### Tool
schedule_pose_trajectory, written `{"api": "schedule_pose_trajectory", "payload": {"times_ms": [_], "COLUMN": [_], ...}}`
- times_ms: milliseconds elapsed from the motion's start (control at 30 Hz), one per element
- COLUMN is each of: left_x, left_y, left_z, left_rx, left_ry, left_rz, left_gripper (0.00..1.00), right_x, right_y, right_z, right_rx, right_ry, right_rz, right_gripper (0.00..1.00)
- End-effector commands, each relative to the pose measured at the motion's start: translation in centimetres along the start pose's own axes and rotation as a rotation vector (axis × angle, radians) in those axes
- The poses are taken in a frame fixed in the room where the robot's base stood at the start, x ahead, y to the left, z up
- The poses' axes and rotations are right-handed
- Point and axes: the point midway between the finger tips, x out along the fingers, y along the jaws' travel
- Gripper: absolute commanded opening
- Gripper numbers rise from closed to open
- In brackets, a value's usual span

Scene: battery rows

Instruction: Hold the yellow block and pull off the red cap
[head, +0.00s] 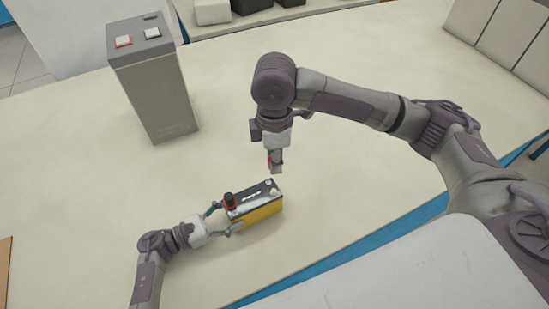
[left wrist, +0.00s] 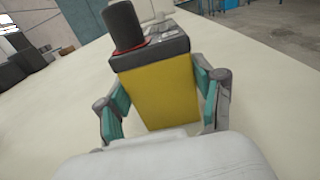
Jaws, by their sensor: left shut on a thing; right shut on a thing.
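The yellow block (head: 258,212) is a battery-like box with a black top, upright on the table. My left gripper (head: 222,218) is shut on its left end, one finger on each side; the left wrist view shows the teal finger pads against the yellow block (left wrist: 155,92). My right gripper (head: 275,163) is shut, pointing down above the block's far right end and apart from it. A small red piece, seemingly the red cap (head: 277,164), shows between its fingers, mostly hidden. A black post with a red base (head: 229,201) stands on the block's left end.
A tall grey box (head: 155,95) with red and white buttons on top stands at the back left. Pale blocks (head: 505,35) stand at the far right. The table (head: 350,190) around the yellow block is mostly clear; its blue front edge is close by.

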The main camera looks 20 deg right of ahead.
Motion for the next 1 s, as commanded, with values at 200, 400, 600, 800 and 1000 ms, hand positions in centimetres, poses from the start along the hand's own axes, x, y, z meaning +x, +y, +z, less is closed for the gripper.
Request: {"api": "schedule_pose_trajectory", "payload": {"times_ms": [200,400,600,800,1000], "left_x": [0.0,0.0,0.0,0.0,0.0], "left_y": [0.0,0.0,0.0,0.0,0.0], "left_z": [-0.1,-0.1,-0.1,-0.1,-0.1], "left_rx": [-0.001,-0.001,-0.001,-0.001,-0.001], "left_ry": [0.001,0.001,0.001,0.001,0.001], "left_rz": [0.000,0.000,0.000,0.000,0.000], "left_gripper": [0.00,0.00,0.00,0.00,0.00], "right_x": [-0.9,-1.7,-2.5,-3.3,-4.1], "right_y": [0.0,0.0,0.0,0.0,0.0], "right_z": [-0.1,0.0,-0.1,0.0,0.0], "right_rx": [-0.001,-0.001,0.000,0.000,-0.001], "right_ry": [0.002,0.001,0.002,0.001,0.002], "right_rz": [0.001,0.001,0.002,0.001,0.001], "right_gripper": [0.00,0.00,0.00,0.00,0.00]}}
